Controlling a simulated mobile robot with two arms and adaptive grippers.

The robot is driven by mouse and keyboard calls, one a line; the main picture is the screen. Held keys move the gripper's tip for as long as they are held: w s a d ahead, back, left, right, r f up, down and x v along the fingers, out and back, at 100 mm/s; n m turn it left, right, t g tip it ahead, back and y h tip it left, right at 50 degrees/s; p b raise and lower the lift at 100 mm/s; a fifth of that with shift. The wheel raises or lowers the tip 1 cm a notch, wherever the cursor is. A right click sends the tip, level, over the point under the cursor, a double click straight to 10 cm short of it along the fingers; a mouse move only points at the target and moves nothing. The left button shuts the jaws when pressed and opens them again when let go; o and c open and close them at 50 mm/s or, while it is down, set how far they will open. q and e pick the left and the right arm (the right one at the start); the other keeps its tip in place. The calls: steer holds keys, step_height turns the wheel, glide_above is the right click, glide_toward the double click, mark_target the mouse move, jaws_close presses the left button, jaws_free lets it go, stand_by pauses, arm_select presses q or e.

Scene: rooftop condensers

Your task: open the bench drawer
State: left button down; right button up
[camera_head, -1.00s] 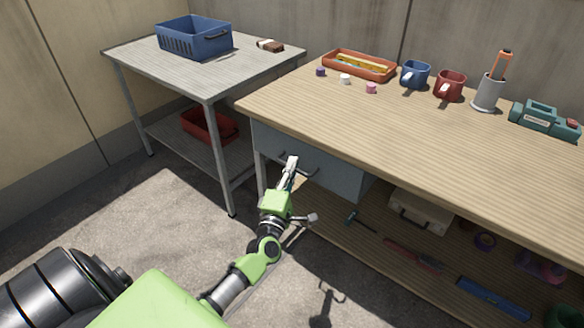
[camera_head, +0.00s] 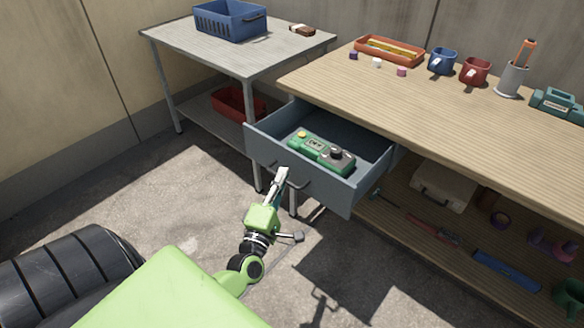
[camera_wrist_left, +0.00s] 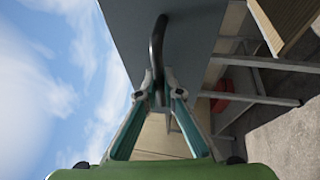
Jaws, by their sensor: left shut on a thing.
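The bench drawer (camera_head: 330,192) is a grey-blue box under the wooden bench (camera_head: 440,120), and it stands well out from the bench. My left gripper (camera_head: 281,174) is at the drawer's front, shut on the dark bar handle (camera_head: 297,181). In the left wrist view the fingers (camera_wrist_left: 157,88) close around the curved handle (camera_wrist_left: 157,45) against the drawer front (camera_wrist_left: 185,30). My right gripper is not in view.
A grey metal table (camera_head: 240,60) with a blue basket (camera_head: 230,20) stands left of the bench; a red bin (camera_head: 235,103) is on its lower shelf. A lower bench shelf holds tools and a pale case (camera_head: 443,187). The floor (camera_head: 180,200) in front is clear.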

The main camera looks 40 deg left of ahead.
arm_select(q)
steer(key=shift+s+f, duration=0.1)
steer(key=shift+s, duration=1.3)
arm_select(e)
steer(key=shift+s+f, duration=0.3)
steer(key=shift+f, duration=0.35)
arm_select(q)
steer(key=c, duration=2.2)
jaws_free()
steer(key=shift+o, duration=0.2)
steer(key=shift+s, duration=0.1)
steer(key=v, duration=1.1)
steer(key=shift+s+d, duration=0.15)
steer(key=shift+s, duration=0.2)
steer(key=shift+f, duration=0.1)
